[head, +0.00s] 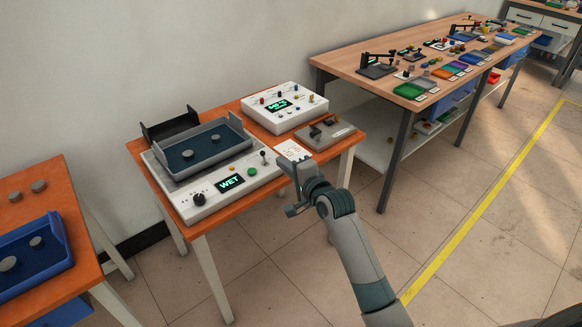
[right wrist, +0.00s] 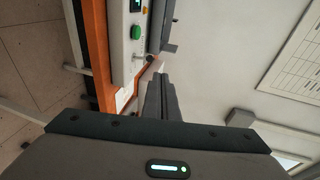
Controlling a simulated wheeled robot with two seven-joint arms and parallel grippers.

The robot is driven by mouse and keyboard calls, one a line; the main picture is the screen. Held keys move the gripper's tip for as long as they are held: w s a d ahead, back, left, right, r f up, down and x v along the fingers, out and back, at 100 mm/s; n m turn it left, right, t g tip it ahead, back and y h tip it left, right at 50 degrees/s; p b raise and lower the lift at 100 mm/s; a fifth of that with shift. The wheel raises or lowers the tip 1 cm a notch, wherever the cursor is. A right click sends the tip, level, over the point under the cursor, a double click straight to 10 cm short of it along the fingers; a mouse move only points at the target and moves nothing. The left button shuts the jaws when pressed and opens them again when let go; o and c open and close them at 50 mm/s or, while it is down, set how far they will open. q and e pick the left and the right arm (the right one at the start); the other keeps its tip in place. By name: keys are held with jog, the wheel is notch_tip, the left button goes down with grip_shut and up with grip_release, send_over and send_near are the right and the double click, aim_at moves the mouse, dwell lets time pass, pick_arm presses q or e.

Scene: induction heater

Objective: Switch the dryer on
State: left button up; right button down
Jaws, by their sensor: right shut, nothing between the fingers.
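The white console that I take to be the dryer (head: 215,207) sits on the front of the orange table. Its display (head: 230,182) reads WET. It has a black knob (head: 199,199), a green button (head: 252,172) and a small upright lever (head: 264,157) at its right end. A grey tray with a dark blue inside (head: 236,127) rests on it. My right gripper (head: 297,172) is shut and empty, just right of the console's right end and apart from it. In the right wrist view its fingers (right wrist: 158,88) are together, with the green button (right wrist: 137,32) beyond them. My left gripper is out of view.
A second white box with a lit display (head: 284,107) and a grey plate fixture (head: 325,132) stand behind on the same table (head: 141,150). A white card (head: 292,149) lies near the gripper. A blue tray (head: 58,243) is at far left. The floor in front is clear.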

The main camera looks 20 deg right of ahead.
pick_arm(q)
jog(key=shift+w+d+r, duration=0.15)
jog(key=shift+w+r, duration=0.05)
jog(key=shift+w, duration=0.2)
pick_arm(e)
jog(key=s, duration=0.1)
jog(key=s+r, duration=0.2)
jog(key=shift+s+d+r, duration=0.1)
jog(key=shift+s+d, duration=0.2)
jog(key=shift+s, duration=0.1)
